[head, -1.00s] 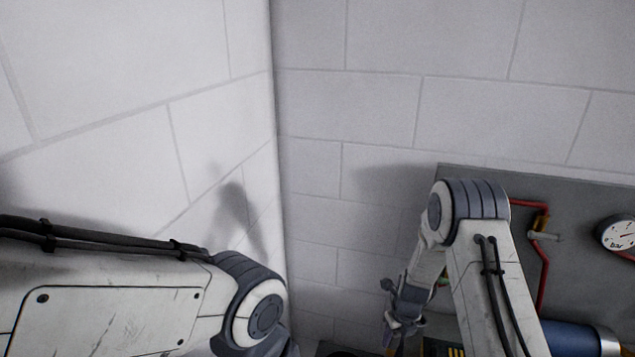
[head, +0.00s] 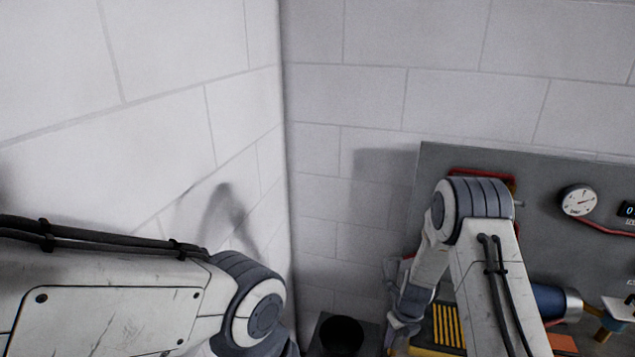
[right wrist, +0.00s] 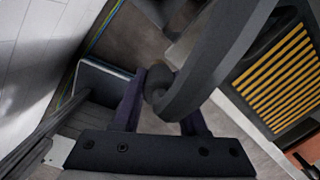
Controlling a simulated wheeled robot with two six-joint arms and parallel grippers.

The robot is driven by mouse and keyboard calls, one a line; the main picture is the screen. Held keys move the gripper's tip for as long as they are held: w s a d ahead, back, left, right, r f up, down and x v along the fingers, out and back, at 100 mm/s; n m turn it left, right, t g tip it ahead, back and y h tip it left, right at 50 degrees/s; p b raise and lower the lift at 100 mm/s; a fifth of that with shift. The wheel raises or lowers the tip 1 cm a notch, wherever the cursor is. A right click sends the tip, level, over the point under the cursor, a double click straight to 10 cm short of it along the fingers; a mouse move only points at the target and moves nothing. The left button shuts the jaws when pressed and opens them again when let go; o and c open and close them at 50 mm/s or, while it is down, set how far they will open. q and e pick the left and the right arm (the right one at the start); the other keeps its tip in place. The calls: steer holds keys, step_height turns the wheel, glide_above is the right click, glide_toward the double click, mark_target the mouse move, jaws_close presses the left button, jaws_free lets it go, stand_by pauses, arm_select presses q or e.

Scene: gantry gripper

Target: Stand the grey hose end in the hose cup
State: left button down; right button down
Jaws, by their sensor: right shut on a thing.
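My right gripper (right wrist: 165,108) is shut on the thick grey hose (right wrist: 215,60) in the right wrist view. The hose sits between its two dark fingers and curves up to the upper right, across the picture. Its end is not clearly seen. In the head view the right gripper (head: 397,335) is low in the picture, partly cut off by the lower edge, and the hose cannot be made out there. A dark round opening (head: 342,335), possibly the hose cup, is just left of this gripper. My left arm shows at lower left, but its gripper is out of view.
A dark panel with yellow slats (head: 449,326) is right of the right gripper; it also shows in the wrist view (right wrist: 280,75). A grey board (head: 550,185) with a gauge (head: 578,201) stands against the wall. A blue cylinder (head: 550,300) lies below the board.

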steer(key=shift+w+f, duration=0.1)
steer(key=shift+f, duration=0.35)
steer(key=shift+s+f+n+b, duration=0.2)
steer(key=shift+s+n+b, duration=0.15)
steer(key=shift+n+b, duration=0.35)
steer(key=shift+f+n, duration=0.2)
steer(key=shift+n, duration=0.1)
steer(key=s+a+f+n+g+b, duration=0.1)
steer(key=s+f+n+b, duration=0.3)
steer(key=f+n+b, duration=0.4)
steer(key=s+a+f+n+g+b, duration=0.1)
steer(key=s+f+n+b, duration=0.4)
steer(key=n+b, duration=1.2)
step_height(320, 180, down, 5)
steer(key=n, duration=0.5)
steer(key=shift+s+r+g, duration=0.2)
steer(key=shift+s+g, duration=0.05)
steer(key=shift+g, duration=0.15)
steer(key=shift+s, duration=0.1)
